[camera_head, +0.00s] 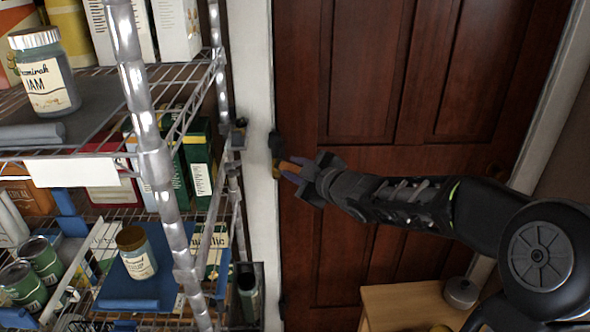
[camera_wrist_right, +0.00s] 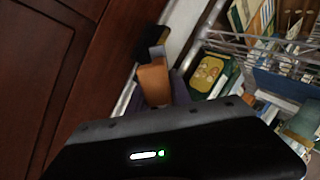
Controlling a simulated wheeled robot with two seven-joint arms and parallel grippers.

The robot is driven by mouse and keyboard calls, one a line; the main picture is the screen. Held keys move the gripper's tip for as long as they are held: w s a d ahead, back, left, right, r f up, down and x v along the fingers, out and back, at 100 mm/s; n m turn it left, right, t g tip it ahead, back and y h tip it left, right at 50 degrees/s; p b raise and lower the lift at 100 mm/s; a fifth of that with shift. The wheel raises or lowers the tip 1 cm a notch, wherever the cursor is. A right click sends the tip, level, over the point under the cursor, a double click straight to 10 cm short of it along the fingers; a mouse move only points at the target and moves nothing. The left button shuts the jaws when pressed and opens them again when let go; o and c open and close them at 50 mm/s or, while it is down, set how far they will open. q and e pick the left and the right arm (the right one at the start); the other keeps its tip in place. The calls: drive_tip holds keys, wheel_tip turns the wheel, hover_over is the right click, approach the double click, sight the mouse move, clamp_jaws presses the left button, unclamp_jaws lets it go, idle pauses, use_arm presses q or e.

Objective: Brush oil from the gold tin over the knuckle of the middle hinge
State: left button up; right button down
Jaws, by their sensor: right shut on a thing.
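My right gripper (camera_head: 297,168) reaches in from the right, in front of the red-brown door. It is shut on an orange-brown piece, seemingly the brush (camera_head: 288,167), which also shows in the right wrist view (camera_wrist_right: 153,83). The brush end lies at the dark middle hinge (camera_head: 276,144) on the door's left edge. I cannot tell whether they touch. The hinge's lower part is partly hidden behind the brush. A dark block that looks like this hinge shows beyond the brush in the right wrist view (camera_wrist_right: 151,42). My left gripper is out of view.
A wire rack (camera_head: 150,150) with jars, boxes and tins stands close on the left, its edge near the door frame (camera_head: 256,120). A wooden top (camera_head: 405,304) with a round grey container (camera_head: 460,292) is at the lower right.

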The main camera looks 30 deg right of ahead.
drive_tip(key=shift+r, duration=0.2)
drive_tip(key=shift+r+p, duration=0.6)
drive_tip(key=shift+r, duration=0.05)
drive_tip(key=shift+f, duration=0.1)
drive_tip(key=shift+f+b, duration=1.4)
drive_tip(key=shift+f, duration=0.1)
drive_tip(key=shift+f+b, duration=0.75)
drive_tip(key=shift+r, duration=0.1)
